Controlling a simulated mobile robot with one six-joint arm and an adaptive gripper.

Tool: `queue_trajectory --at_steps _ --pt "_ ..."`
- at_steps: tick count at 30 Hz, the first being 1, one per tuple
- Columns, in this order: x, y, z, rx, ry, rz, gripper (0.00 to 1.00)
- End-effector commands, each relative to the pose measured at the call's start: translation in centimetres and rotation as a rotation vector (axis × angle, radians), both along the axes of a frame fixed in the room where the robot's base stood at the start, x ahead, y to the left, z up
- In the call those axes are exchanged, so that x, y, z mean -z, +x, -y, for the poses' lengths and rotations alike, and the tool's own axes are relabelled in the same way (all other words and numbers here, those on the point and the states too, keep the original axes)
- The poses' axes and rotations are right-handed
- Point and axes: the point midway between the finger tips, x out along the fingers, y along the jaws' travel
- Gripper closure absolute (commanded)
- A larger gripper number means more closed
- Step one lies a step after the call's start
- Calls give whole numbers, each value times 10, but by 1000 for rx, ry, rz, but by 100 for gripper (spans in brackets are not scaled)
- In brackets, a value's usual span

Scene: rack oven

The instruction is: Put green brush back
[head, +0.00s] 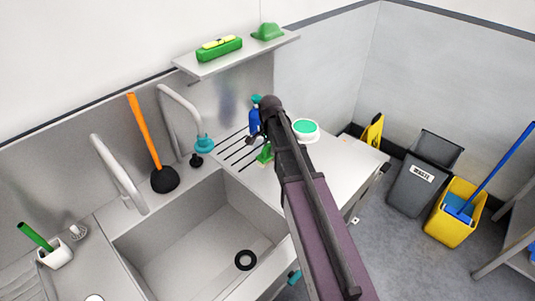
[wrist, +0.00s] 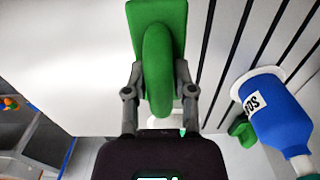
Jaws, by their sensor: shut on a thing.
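My gripper (wrist: 160,88) is shut on the raised green handle of a green brush (wrist: 158,20), with a finger on either side of it. In the head view the held brush (head: 265,154) shows partly behind my arm, over or on the grooved drainer right of the sink; whether it touches the surface I cannot tell. Another green brush (head: 268,32) sits on the wall shelf (head: 235,58), at its right end. A green handle (head: 36,237) stands in a white holder (head: 57,257) at the far left.
A blue bottle (wrist: 270,115) stands close beside my gripper. A white tub with a green top (head: 305,129) is right of my arm. A green item with a yellow top (head: 219,48) occupies the shelf's left part. An orange-handled plunger (head: 146,140) and taps stand behind the sink (head: 200,240).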

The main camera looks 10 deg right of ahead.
Motion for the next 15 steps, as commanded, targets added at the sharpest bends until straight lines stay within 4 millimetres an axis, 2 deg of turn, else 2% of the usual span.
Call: queue_trajectory --at_steps 5,9,15 --pt "0 3 0 0 0 0 100" --pt "2 15 -4 0 0 0 100" --pt "22 13 -3 1 0 0 100"
